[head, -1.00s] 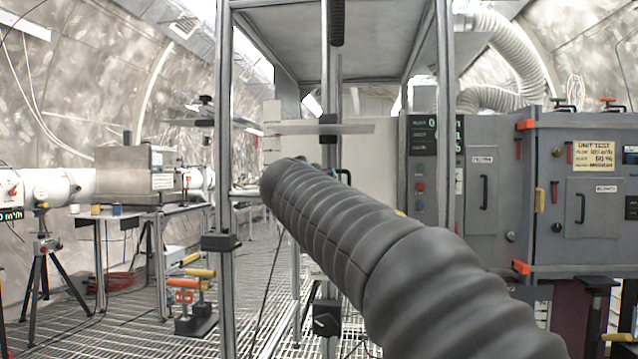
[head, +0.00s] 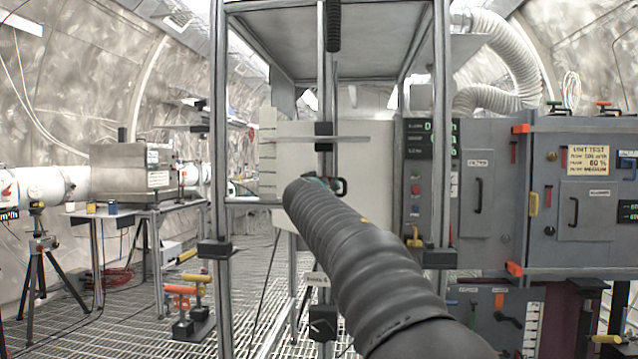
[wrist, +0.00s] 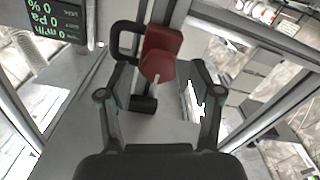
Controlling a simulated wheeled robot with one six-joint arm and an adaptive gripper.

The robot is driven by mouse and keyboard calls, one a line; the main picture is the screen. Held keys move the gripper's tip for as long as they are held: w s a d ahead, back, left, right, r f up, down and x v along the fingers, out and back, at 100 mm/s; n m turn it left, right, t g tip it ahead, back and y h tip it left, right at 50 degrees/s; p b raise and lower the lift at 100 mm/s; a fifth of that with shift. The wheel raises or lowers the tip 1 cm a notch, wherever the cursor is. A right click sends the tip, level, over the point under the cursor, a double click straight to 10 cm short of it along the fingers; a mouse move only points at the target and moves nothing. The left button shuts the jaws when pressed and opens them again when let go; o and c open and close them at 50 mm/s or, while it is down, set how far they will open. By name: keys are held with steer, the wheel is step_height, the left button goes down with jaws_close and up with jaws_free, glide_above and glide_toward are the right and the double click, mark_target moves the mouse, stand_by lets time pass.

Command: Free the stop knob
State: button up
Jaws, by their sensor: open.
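A red faceted knob (wrist: 161,55) shows in the wrist view, with a pale line on its face. I take it to be the stop knob. The red knob is hidden there.
A metal frame (head: 219,120) with upright posts surrounds the working area. A pale panel (head: 300,155) stands behind it. A grey cabinet (head: 490,200) is close on the right. A display (wrist: 53,20) is upper left in the wrist view.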

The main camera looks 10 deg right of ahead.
steer(key=shift+w+d, duration=0.2)
steer(key=shift+w, duration=0.4)
